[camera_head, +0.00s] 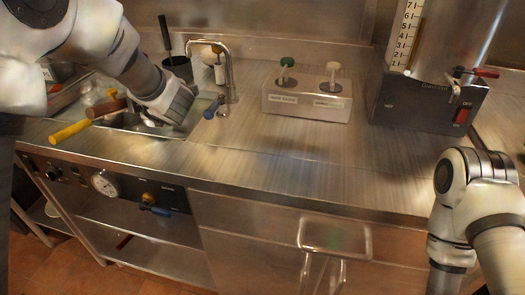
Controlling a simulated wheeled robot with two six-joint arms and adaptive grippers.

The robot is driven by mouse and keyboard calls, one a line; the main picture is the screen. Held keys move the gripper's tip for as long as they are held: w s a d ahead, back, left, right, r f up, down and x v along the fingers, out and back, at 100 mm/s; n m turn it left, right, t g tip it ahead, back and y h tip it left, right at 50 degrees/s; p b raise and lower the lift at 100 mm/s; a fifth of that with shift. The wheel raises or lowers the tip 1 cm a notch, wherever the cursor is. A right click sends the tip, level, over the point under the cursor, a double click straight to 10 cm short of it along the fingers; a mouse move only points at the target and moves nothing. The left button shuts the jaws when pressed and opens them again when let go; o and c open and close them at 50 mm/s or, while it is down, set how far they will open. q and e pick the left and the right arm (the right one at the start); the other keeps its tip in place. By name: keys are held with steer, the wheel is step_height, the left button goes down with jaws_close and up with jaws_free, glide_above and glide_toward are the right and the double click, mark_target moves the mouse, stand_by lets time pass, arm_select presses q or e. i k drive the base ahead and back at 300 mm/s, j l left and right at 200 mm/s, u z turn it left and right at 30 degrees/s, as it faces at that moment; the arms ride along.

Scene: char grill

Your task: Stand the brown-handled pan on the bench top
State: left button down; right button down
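A brown handle (105,107) juts to the left over the sink (125,129) at the left of the bench. The pan body it belongs to is mostly hidden by the sink and my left arm. A yellow handle (69,132) sticks out over the sink's front edge, just below the brown one. My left gripper (172,114) reaches down into the right part of the sink, to the right of both handles. Its fingertips cannot be made out, nor whether it holds anything. My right arm is at the lower right, and its gripper is out of view.
A faucet (228,75) and a dark pot (178,67) stand behind the sink. A steel pump dispenser box (306,98) and a dark dispenser base (428,103) stand further right. The bench top (300,155) is clear in the middle and front.

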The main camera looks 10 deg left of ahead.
mark_target(293, 155)
steer(key=k, duration=0.95)
